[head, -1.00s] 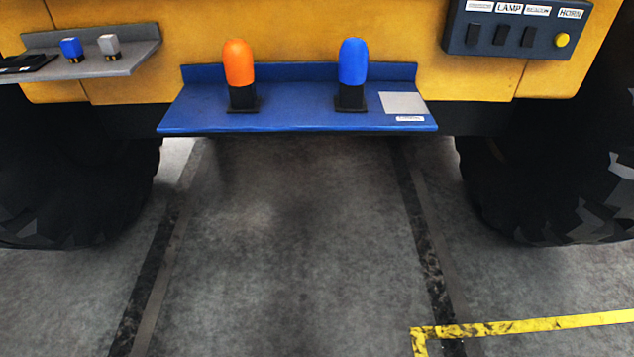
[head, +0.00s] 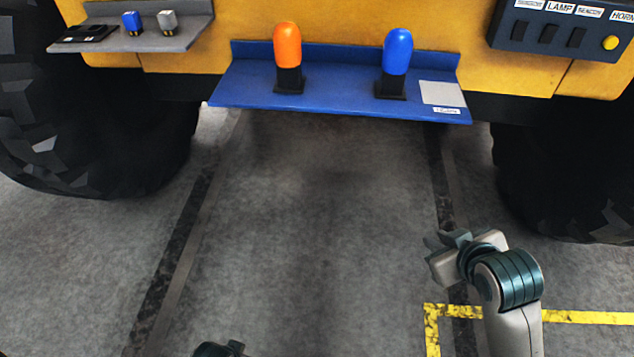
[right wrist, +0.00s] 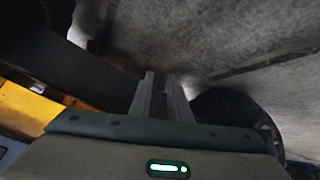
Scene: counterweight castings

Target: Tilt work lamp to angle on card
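On a blue shelf (head: 330,100) fixed to the yellow machine stand an orange-capped piece (head: 287,45) and a blue-capped piece (head: 397,51), both nearly upright on black bases. I cannot tell which, if either, is the work lamp. A blank-looking pale card (head: 441,93) lies at the shelf's right end, with a small label below it. My right gripper (head: 434,241) is low and in front of the shelf, apart from it and empty. Its two fingers (right wrist: 160,95) show a narrow gap in the right wrist view. My left gripper's fingers are not seen.
A switch panel (head: 560,33) with LAMP, BEACON and HORN labels and a yellow button is at upper right. A grey shelf (head: 185,38) with small blue and grey knobs is at upper left. Large black tyres flank the open floor (head: 300,230).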

